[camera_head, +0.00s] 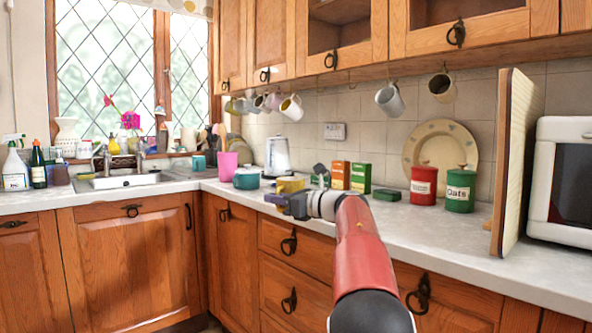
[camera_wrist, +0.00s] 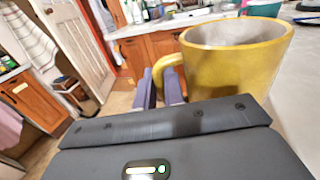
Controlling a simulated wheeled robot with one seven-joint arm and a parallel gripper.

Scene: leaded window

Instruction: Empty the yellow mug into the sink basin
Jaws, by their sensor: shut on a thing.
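The yellow mug (camera_wrist: 235,68) is large in the wrist view, its open rim facing up and slightly tilted in the picture. My gripper (camera_wrist: 162,80) is shut on its handle at the left side of the mug. The mug's inside looks pale; I cannot tell what is in it. In the head view the mug (camera_head: 291,185) shows small at the end of my arm, at the front edge of the counter, with my gripper (camera_head: 277,199) beside it. The sink basin (camera_head: 127,181) is at the left, under the window; its inside is mostly hidden.
A pink cup (camera_head: 228,166) and a teal pot (camera_head: 246,179) stand on the counter between the mug and the sink. A kettle (camera_head: 277,157) is behind. Boxes and red and green canisters stand to the right. Mugs hang under the wall cupboards. Bottles stand left of the sink.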

